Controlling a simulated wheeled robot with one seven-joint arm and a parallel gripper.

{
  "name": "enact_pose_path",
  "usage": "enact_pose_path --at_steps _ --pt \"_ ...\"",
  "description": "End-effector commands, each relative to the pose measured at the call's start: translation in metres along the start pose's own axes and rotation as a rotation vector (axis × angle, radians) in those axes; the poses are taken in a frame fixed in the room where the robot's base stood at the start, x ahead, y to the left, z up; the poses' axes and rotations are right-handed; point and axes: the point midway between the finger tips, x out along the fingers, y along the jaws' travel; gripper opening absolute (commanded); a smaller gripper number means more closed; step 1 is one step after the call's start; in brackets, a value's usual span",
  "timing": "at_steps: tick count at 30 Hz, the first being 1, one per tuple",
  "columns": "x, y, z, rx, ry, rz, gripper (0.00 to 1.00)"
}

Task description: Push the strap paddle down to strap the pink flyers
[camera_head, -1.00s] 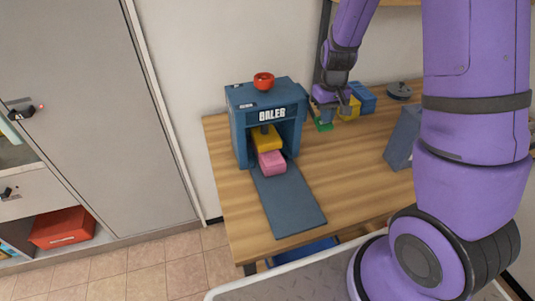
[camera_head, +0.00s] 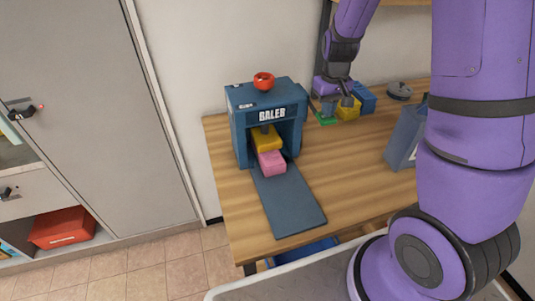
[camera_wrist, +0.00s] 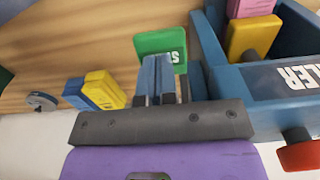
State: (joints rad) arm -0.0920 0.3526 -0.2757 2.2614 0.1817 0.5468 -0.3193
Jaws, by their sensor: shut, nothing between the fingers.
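The blue baler (camera_head: 245,100) stands on the wooden table; part of it also shows in the wrist view (camera_wrist: 225,65). The pink flyers (camera_head: 271,163) lie in its open front under a yellow plate (camera_head: 264,142). Their pink edge shows at the top of the wrist view (camera_wrist: 252,7). The green strap paddle (camera_wrist: 160,42), with partly hidden white letters, sticks out at the baler's side; a bit of it shows in the head view (camera_head: 327,121). My gripper (camera_wrist: 156,62) is shut and empty, its tips overlapping the paddle in the wrist view. I cannot tell whether they touch.
A yellow block (camera_head: 348,110) and a blue block (camera_head: 364,97) stand just right of my gripper. A dark round object (camera_head: 399,90) lies behind them. A grey-blue box (camera_head: 404,138) stands at the right. A red knob (camera_head: 263,81) tops the baler. The table's middle is clear.

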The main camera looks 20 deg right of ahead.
Motion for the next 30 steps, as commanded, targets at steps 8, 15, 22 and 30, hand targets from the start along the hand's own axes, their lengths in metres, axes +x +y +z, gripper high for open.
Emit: enact_pose_path --at_steps 8,15,22,30 --pt "-0.024 -0.001 0.0 -0.002 0.001 0.0 0.0" --pt "-0.045 -0.001 -0.001 -0.001 0.003 0.0 0.0" --pt "-0.065 0.0 0.0 0.0 0.002 -0.001 0.0" --pt "-0.083 0.0 0.0 -0.001 0.001 0.0 0.0"
